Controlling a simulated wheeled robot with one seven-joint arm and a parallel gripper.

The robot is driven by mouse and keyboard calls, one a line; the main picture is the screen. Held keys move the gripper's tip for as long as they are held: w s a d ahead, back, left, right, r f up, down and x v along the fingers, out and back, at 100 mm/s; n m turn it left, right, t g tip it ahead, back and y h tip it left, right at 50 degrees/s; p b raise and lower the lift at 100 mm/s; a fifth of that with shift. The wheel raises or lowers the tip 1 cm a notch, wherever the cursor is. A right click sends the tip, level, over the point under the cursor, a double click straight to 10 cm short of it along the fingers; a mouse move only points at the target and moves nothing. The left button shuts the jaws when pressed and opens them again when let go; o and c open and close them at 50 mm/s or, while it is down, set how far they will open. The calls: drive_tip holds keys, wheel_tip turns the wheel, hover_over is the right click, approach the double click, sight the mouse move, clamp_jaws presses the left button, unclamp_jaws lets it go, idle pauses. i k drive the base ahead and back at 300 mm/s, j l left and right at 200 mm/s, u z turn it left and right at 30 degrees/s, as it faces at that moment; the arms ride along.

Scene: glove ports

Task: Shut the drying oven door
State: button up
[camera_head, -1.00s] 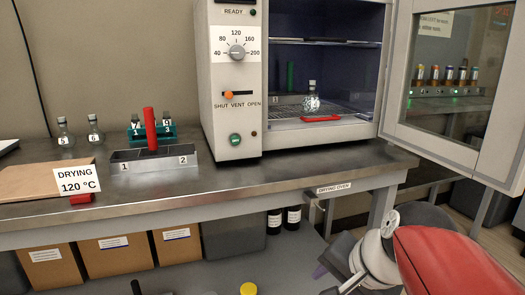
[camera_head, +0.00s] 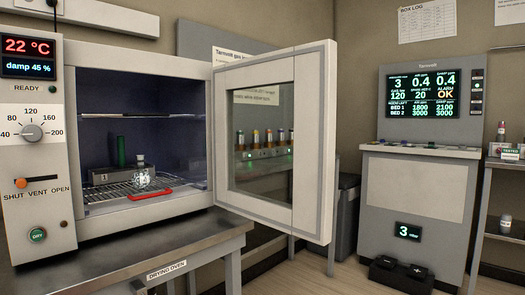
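The drying oven (camera_head: 36,150) stands on the steel bench at the left of the head view. Its door (camera_head: 314,145) is hinged at the right side of the opening and stands wide open, swung out to the right. The door has a glass window (camera_head: 262,140) in a pale frame. Inside the oven a wire shelf (camera_head: 110,190) holds a small glass bottle (camera_head: 144,175), a red-handled item (camera_head: 150,193), a grey rack (camera_head: 105,177) and a green cylinder (camera_head: 121,151). My gripper is not in view.
The bench (camera_head: 150,252) ends at a corner below the door. A grey cabinet with a screen (camera_head: 434,91) stands at the right. A side shelf (camera_head: 506,162) is at the far right. Floor between bench and cabinet looks clear.

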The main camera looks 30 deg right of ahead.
sight(312, 67)
drive_tip(key=i+l+u, duration=0.1)
drive_tip(key=l+u, duration=0.25)
drive_tip(key=l, duration=0.5)
drive_tip(key=l+u, duration=0.35)
drive_tip(key=l, duration=0.55)
drive_tip(key=l+u, duration=0.35)
drive_tip(key=l, duration=0.5)
